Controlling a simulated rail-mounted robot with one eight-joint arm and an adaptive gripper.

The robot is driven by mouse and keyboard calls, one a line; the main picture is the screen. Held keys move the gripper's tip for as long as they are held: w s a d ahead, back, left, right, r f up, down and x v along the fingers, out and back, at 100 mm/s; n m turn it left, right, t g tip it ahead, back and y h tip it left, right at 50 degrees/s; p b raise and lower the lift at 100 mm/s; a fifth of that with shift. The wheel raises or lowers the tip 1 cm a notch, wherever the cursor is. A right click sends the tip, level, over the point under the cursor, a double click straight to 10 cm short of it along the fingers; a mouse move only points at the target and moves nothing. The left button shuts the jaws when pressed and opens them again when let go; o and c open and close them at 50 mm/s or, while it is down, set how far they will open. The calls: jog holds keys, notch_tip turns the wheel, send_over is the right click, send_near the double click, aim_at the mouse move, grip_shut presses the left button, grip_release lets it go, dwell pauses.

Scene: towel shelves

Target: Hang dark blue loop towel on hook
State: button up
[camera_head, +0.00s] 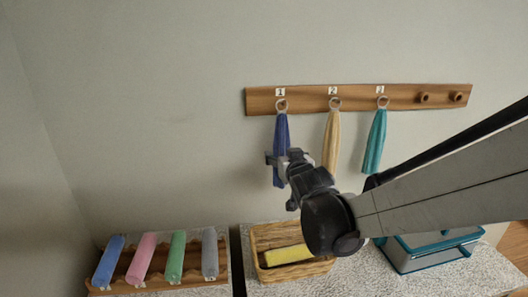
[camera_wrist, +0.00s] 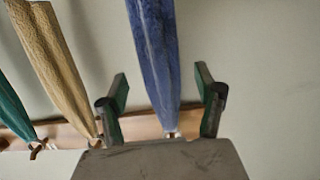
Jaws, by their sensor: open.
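The dark blue towel (camera_head: 281,130) hangs on the wall rack (camera_head: 308,101) under label 1, its ring at the hook there. My gripper (camera_head: 277,161) is at the towel's middle to lower part, with its jaws open. In the wrist view, which shows the scene upside down, the dark blue towel (camera_wrist: 155,55) passes between the two spread fingers of my gripper (camera_wrist: 162,88). Gaps show on both sides, so the fingers are not shut on it. My gripper hides part of the lower towel in the head view.
A tan towel (camera_head: 331,140) and a teal towel (camera_head: 375,140) hang to the right. Two pegs (camera_head: 423,97) at the rack's right are bare. Below are a rack of rolled towels (camera_head: 130,278), a wicker basket (camera_head: 262,236) with a yellow roll (camera_head: 288,255), and a teal box (camera_head: 430,255).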

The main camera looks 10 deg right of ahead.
jog(key=v, duration=1.1)
jog(key=s+f+g+b, duration=0.1)
jog(key=s+f+g, duration=0.3)
jog(key=s, duration=0.6)
jog(key=s+f+g+b, duration=0.1)
jog(key=s+f+g, duration=0.3)
jog(key=s, duration=0.6)
notch_tip(320, 180, down, 2)
jog(key=shift+d+f+g+y, duration=0.2)
jog(key=shift+g+y, duration=0.1)
jog(key=shift+s, duration=0.1)
dwell(0.8)
